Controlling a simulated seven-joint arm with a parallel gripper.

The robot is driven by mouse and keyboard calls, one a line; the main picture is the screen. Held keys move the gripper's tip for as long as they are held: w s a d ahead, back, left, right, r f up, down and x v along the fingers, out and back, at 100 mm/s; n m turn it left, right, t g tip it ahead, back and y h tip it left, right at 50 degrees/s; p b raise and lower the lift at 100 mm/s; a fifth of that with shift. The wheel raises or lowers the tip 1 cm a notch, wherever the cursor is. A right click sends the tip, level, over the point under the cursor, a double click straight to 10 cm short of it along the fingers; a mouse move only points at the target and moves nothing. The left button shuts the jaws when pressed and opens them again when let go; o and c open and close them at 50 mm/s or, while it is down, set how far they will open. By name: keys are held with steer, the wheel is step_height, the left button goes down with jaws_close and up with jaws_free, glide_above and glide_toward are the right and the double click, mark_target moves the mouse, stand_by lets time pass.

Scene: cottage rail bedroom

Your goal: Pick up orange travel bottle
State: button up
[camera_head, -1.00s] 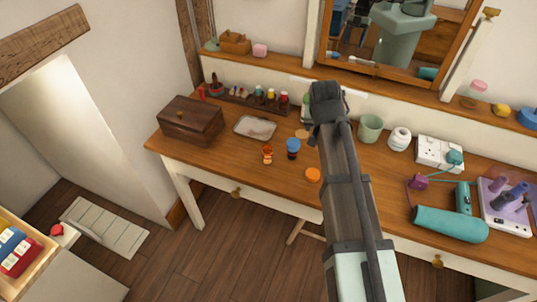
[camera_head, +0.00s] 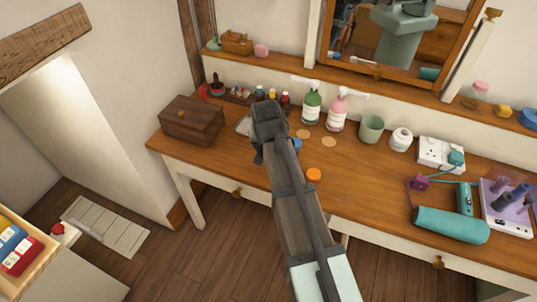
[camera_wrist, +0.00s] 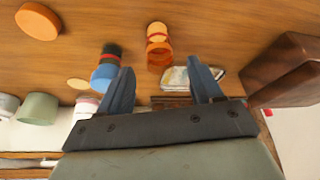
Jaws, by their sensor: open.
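The orange travel bottle (camera_wrist: 159,50) is small and see-through orange. In the wrist view it lies just beyond and between my fingertips, not held. In the head view my arm hides it. My gripper (camera_wrist: 160,68) is open and empty, its two blue-grey fingers spread on either side of the bottle's line. In the head view my gripper and wrist are over the left-middle part of the wooden dressing table (camera_head: 365,195).
A blue-and-dark bottle (camera_wrist: 107,68) stands close beside one finger. An orange disc (camera_head: 313,174) lies nearer the front edge. A brown wooden box (camera_head: 192,120) is left; a tray (camera_wrist: 190,78) lies behind the orange bottle. Green (camera_head: 311,103) and pink (camera_head: 337,110) pump bottles stand behind.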

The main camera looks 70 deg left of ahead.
steer(key=shift+x, duration=3.9)
steer(key=shift+c, duration=0.4)
steer(key=shift+d, duration=0.1)
steer(key=c, duration=1)
steer(key=shift+o, duration=0.2)
